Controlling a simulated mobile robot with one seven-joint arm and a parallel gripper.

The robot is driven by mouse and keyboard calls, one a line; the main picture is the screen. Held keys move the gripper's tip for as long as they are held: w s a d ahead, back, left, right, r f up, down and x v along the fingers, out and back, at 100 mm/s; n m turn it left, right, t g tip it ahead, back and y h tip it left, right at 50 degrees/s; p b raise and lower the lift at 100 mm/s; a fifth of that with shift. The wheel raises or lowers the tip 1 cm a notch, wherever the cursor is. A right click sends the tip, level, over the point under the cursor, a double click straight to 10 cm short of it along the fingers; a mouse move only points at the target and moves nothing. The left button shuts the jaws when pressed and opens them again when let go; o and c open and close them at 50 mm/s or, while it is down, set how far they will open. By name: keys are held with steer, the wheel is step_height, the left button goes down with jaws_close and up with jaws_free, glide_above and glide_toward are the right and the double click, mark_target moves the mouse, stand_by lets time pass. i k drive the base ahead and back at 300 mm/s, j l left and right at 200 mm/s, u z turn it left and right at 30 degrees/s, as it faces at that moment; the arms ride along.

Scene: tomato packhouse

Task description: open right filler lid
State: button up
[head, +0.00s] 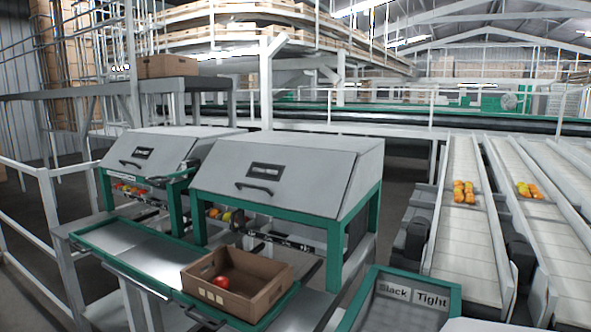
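The right filler lid (262,185) is the grey sloped front panel of the right-hand green-framed machine. It looks shut, lying flush with the grey top of the housing. A dark bar handle (255,188) sits near its lower edge, and a dark label plate (266,170) sits above the handle. The left filler lid (143,154) also looks shut, with its own dark handle (130,164). Under both lids, tomatoes show in the open front gaps. My gripper is not in view.
A brown crate (262,285) holding a red tomato stands on the green-edged metal shelf (125,249) before the fillers. A sign board reading "Slack" and "Tight" (408,312) is at the lower right. Pale conveyors (455,233) carry tomatoes at right. A white railing (48,215) stands left.

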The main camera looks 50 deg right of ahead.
mark_target(305, 180)
steer(key=z, duration=1.25)
steer(key=i+l+u, duration=0.2)
steer(key=i, duration=0.2)
steer(key=i+l+u, duration=0.1)
steer(key=i+u, duration=0.15)
steer(key=i, duration=0.15)
